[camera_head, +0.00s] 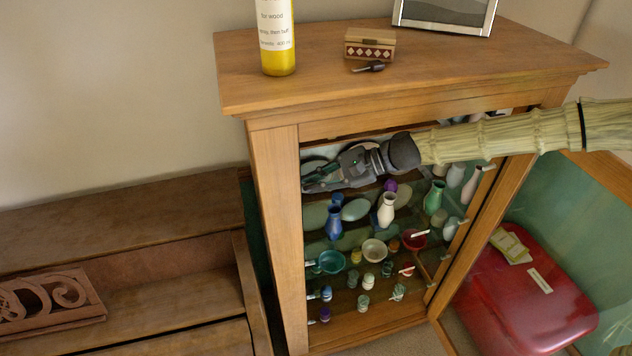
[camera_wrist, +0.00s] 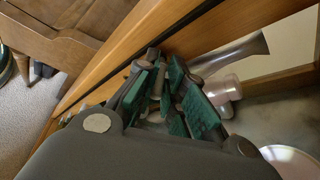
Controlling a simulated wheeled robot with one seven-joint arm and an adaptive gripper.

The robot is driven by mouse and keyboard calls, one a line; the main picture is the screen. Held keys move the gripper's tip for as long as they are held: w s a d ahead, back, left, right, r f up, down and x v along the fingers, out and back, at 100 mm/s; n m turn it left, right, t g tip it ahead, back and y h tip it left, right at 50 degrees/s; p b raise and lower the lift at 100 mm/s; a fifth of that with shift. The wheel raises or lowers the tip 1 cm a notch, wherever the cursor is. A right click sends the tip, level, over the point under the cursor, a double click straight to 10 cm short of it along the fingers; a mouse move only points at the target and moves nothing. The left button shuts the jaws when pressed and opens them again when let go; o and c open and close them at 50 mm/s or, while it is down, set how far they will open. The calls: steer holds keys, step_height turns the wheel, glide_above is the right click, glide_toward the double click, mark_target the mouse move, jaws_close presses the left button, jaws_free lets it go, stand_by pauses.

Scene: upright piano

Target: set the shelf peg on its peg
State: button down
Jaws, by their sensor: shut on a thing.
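My gripper (camera_head: 318,178) reaches from the right into the upper part of the open wooden cabinet (camera_head: 273,200), near its left inner side. In the wrist view my gripper (camera_wrist: 166,85) has its green-padded fingers close together beside the wooden cabinet post (camera_wrist: 130,50). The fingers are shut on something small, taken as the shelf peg. The pads mostly hide it, and I cannot make out its shape. I cannot pick out the place for the peg in either view.
Glass shelves below hold several vases and bowls, including a blue vase (camera_head: 334,223), a white vase (camera_head: 386,210) and a teal bowl (camera_head: 331,262). A yellow bottle (camera_head: 277,40), small box (camera_head: 370,45) and picture frame (camera_head: 445,15) stand on top. A red case (camera_head: 520,300) sits right.

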steer(key=shift+s+a, duration=0.15)
steer(key=shift+a, duration=0.3)
stand_by(0.8)
steer(key=c, duration=1.4)
jaws_free()
steer(key=shift+c, duration=0.2)
steer(key=v, duration=1.2)
